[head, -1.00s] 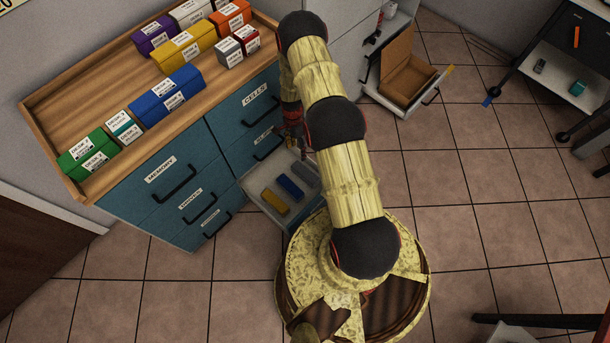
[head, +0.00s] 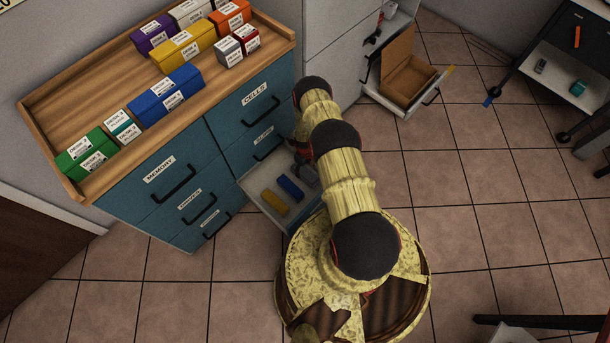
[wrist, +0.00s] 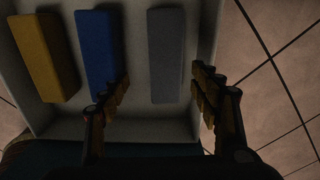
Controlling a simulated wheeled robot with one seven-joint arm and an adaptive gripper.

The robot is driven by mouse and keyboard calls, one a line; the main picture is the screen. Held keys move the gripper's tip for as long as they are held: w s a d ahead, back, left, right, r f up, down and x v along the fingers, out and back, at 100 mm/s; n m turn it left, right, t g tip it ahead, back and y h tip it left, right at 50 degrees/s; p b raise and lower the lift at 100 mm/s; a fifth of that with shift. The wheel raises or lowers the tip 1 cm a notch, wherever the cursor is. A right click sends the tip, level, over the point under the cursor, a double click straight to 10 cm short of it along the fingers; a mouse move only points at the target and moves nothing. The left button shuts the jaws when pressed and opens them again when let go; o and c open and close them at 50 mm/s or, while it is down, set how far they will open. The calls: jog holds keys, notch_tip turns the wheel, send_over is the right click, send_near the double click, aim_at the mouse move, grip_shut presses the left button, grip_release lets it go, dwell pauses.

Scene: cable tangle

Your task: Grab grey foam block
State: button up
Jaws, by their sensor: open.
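The grey foam block (wrist: 166,55) lies in an open white drawer (wrist: 135,40), at the right end of a row of three blocks in the wrist view. My gripper (wrist: 161,82) is open, with one finger to each side of the grey block's near end in that view. The left finger overlaps the blue block's near edge in the picture, and the right finger overlaps the drawer's right wall. I cannot tell whether the fingers touch anything. In the head view my arm reaches down to the drawer and largely hides the grey block.
A blue block (wrist: 98,52) lies left of the grey one, and a yellow block (wrist: 45,57) lies farther left. The drawer belongs to a blue cabinet (head: 150,205) with several labelled boxes on top. Another open drawer holds a cardboard box (head: 408,85).

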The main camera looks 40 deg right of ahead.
aim_at(306, 173)
notch_tip(306, 173, down, 3)
jog(key=shift+w+d+r+b, duration=0.1)
jog(key=shift+r+b, duration=0.1)
jog(key=shift+b, duration=0.4)
jog(key=shift+d+f+b, duration=0.2)
jog(key=shift+f+b, duration=0.55)
jog(key=shift+f, duration=0.55)
jog(key=shift+d+f+b, duration=0.2)
jog(key=shift+f+b, duration=0.5)
jog(key=shift+f, duration=0.6)
jog(key=shift+c, duration=1.4)
jog(key=c, duration=0.7)
jog(key=shift+c, duration=0.2)
